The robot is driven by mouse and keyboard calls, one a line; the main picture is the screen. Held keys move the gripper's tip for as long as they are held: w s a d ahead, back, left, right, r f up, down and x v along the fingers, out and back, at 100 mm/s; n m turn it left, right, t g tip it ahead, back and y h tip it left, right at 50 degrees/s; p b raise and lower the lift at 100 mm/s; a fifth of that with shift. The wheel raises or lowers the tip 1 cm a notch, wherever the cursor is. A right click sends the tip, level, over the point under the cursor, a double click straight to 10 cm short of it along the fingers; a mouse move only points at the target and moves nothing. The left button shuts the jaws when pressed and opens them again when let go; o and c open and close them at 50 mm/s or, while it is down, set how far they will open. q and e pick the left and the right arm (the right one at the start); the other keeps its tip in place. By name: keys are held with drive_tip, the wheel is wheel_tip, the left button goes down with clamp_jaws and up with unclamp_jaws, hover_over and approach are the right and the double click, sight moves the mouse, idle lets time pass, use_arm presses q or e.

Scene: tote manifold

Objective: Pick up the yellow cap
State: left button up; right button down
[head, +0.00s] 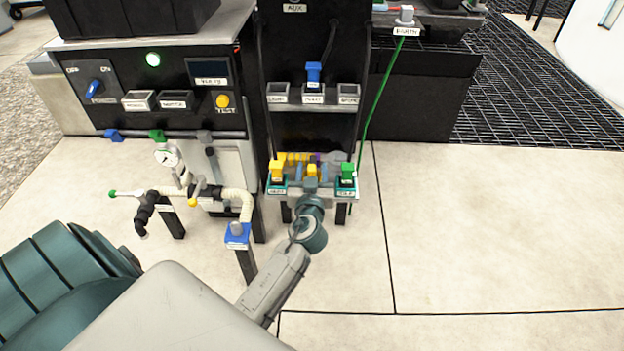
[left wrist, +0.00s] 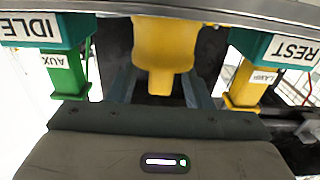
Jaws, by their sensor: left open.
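The yellow cap (left wrist: 162,50) fills the upper middle of the left wrist view, its narrower end towards my gripper. In the head view a small yellow piece (head: 312,170), which looks like the same cap, shows just beyond my gripper at the small tote stand (head: 325,193). My left gripper (head: 311,184) is open in front of the stand. In the left wrist view its two grey-blue fingers (left wrist: 161,90) lie on either side of the cap's lower end, with dark gaps between. I cannot tell whether they touch it. My right gripper is not in view.
A yellow plug (head: 277,170) in the REST holder (left wrist: 280,48) and a green plug (head: 347,171) in the IDLE holder (left wrist: 50,30) flank the cap closely. A green cable (head: 378,105) runs up from the right side. A pipe manifold (head: 205,195) stands left; floor right is clear.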

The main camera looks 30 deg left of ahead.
use_arm(q)
drive_tip(key=x, duration=0.2)
drive_tip(key=shift+w+a, duration=0.1)
drive_tip(key=shift+w, duration=0.15)
clamp_jaws()
